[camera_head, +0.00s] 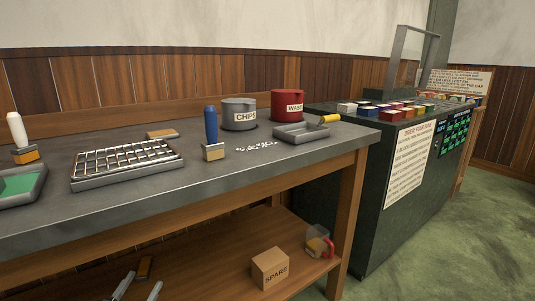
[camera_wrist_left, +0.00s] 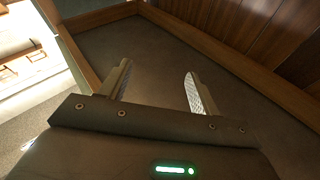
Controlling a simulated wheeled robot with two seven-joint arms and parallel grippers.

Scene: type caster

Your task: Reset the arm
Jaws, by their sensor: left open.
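My left gripper (camera_head: 139,284) shows at the bottom edge of the head view, in front of the workbench's lower shelf. Its two fingers stand apart. The left wrist view also shows the left gripper (camera_wrist_left: 158,84), with a clear gap between its fingers and nothing held, over a dark surface with a wooden edge. My right gripper is in neither view.
The workbench top (camera_head: 100,212) holds a slotted metal tray (camera_head: 125,163), a blue-handled tool (camera_head: 211,130), a CHIPS pot (camera_head: 238,114) and a red WASTE pot (camera_head: 287,105). A SPARE box (camera_head: 270,269) stands on the lower shelf. Green floor (camera_head: 465,240) is clear at right.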

